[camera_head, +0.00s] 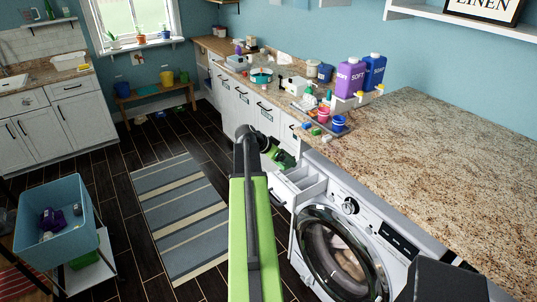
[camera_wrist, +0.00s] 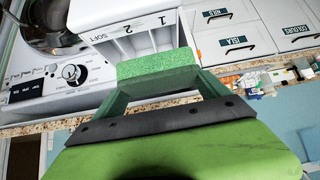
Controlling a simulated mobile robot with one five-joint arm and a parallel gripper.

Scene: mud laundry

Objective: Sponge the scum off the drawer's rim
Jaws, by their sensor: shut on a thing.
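The washer's detergent drawer (camera_head: 309,190) is pulled open at the washing machine's upper left corner. In the wrist view the drawer (camera_wrist: 112,22) shows its white front marked SOFT, 1 and 2, with divided compartments behind. My gripper (camera_wrist: 157,76) is shut on a green sponge (camera_wrist: 150,65), which lies across between the two green fingers. The sponge overlaps the drawer's compartments in the picture; I cannot tell whether it touches the rim. In the head view my gripper (camera_head: 284,160) is just beyond the drawer, beside the cabinets. No scum can be made out on the visible rim.
The washing machine (camera_head: 340,255) stands under a granite counter (camera_head: 420,150). On the counter are a purple SOFT bottle (camera_head: 351,78), a blue bottle (camera_head: 374,72) and small cups on a tray. A blue bin (camera_head: 52,214) stands left; the striped rug (camera_head: 180,220) is clear.

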